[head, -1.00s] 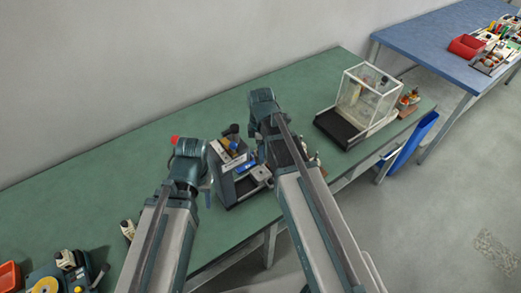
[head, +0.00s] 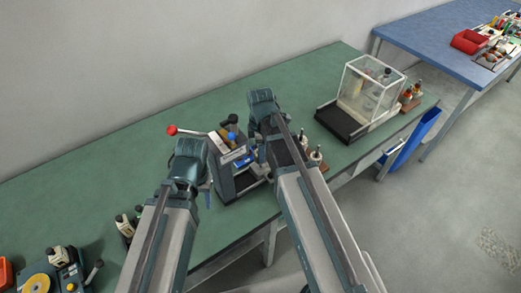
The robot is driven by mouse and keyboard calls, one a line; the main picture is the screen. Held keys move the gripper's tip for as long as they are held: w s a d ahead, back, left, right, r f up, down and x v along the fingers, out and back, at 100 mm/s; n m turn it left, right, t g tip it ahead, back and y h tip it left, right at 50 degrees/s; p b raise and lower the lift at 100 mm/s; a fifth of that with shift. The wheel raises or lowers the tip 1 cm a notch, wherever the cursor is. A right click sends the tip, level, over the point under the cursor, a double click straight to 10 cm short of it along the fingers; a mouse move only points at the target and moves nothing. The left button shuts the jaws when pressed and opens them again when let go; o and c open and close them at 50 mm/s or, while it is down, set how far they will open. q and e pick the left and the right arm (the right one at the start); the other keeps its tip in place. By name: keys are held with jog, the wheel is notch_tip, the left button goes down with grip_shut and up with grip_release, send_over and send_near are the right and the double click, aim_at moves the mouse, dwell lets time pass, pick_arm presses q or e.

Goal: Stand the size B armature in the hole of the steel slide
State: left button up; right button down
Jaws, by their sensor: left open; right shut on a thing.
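A grey press-like fixture (head: 228,190) stands on the green bench between my arms. It has a lever with a red knob (head: 171,130) and a blue knob (head: 231,136). A bluish metal part (head: 247,160), perhaps the steel slide, shows on it; I cannot make out its hole. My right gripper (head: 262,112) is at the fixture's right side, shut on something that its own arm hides. I cannot see the size B armature there. My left gripper (head: 190,155) is open at the fixture's left side; its fingertips are mostly hidden and it shows nothing held.
A wooden stand (head: 321,166) with small upright parts is just right of my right arm. A clear case (head: 370,85) on a black base stands further right. A machine with a yellow spool (head: 38,283) is at lower left. The bench behind the fixture is clear.

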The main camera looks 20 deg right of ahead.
jog(key=shift+f+b, duration=1.1)
jog(key=shift+f, duration=0.15)
jog(key=shift+c, duration=0.3)
grip_release()
jog(key=shift+r, duration=0.15)
jog(key=shift+r+p, duration=2.15)
jog(key=shift+p, duration=0.15)
jog(key=shift+r, duration=0.1)
notch_tip(320, 180, up, 14)
jog(key=p, duration=1.3)
jog(key=shift+p, duration=0.4)
